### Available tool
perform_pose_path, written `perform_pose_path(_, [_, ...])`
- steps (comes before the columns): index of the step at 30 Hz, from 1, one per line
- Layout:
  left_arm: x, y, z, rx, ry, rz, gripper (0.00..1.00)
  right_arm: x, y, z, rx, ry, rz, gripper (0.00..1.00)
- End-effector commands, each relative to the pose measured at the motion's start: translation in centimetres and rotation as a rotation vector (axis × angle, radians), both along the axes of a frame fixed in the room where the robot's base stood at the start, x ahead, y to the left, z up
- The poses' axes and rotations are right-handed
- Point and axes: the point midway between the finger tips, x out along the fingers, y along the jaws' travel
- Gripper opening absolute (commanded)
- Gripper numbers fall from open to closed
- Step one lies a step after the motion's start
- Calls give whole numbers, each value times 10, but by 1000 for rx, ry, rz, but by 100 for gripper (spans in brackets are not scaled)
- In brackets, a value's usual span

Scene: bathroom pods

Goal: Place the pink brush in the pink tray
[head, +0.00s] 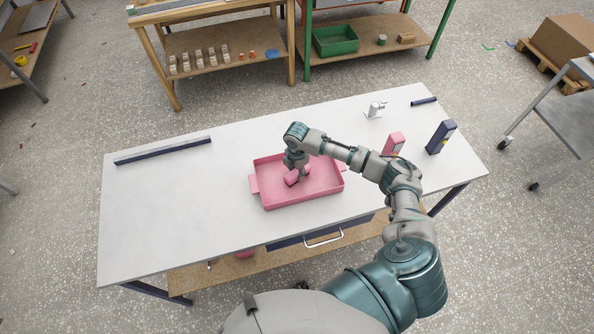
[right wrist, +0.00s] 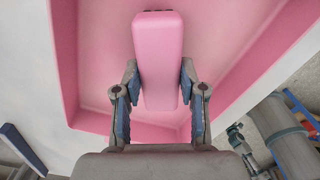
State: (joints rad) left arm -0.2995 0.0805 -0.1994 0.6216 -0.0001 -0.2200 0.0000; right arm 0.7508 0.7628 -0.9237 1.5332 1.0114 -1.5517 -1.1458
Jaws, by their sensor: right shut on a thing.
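The pink tray (head: 315,190) stands on the white table, and its wall also shows in the right wrist view (right wrist: 68,60). My right gripper (head: 299,176) reaches down into the tray from above. It is shut on the pink brush (head: 291,178), which shows as a long pink block between the fingers in the right wrist view (right wrist: 158,60). The brush is inside the tray's outline. I cannot tell whether it touches the tray floor. My left gripper is not in view.
On the table (head: 170,210), a dark bar (head: 163,150) lies at the left. A pink box (head: 394,143), a dark blue box (head: 440,137), a small white-grey fixture (head: 375,109) and a short dark bar (head: 423,101) are at the right.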

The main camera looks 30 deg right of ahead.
Motion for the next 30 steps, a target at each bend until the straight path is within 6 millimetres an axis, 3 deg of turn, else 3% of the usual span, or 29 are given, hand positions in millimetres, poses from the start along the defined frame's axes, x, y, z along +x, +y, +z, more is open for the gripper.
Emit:
perform_pose_path(1, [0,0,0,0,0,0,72,0,0,-1,0,1,0,0])
perform_pose_path(2, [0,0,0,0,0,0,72,0,0,-1,0,0,0,48])
perform_pose_path(4, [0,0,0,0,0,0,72,0,-1,-1,1,0,0,66])
perform_pose_path(13, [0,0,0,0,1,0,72,0,-1,-1,1,0,-1,66])
perform_pose_path(17, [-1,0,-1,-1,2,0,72,1,-1,9,2,-3,-1,66])
perform_pose_path(30, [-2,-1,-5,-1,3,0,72,0,-1,100,1,-2,-1,66])
